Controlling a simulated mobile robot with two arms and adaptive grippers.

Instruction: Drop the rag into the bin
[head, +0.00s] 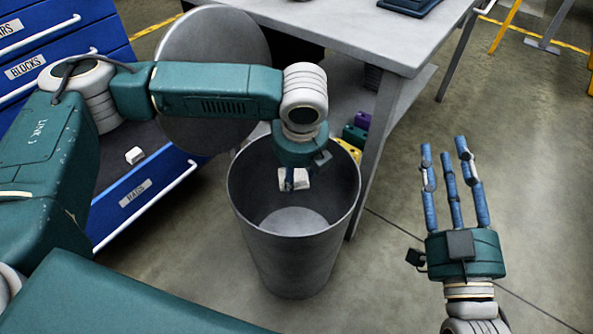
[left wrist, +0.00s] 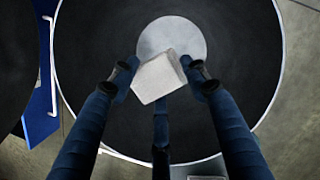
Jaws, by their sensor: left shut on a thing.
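The rag (head: 296,180) is a small white block-like piece. It also shows in the left wrist view (left wrist: 160,77), between my left fingers. My left gripper (head: 291,180) is shut on the rag and holds it over the mouth of the bin. The bin (head: 292,270) is a tall grey metal can standing upright on the floor, with its round floor bare inside. The left wrist view looks down into the bin (left wrist: 85,70). My right gripper (head: 452,160) is at the right, fingers spread open and empty, away from the bin.
The round grey lid (head: 213,70) stands raised behind the bin. A blue drawer cabinet (head: 65,45) is at the left, its lower drawer (head: 145,190) pulled out with a white piece (head: 135,155) in it. A grey table (head: 385,35) stands behind.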

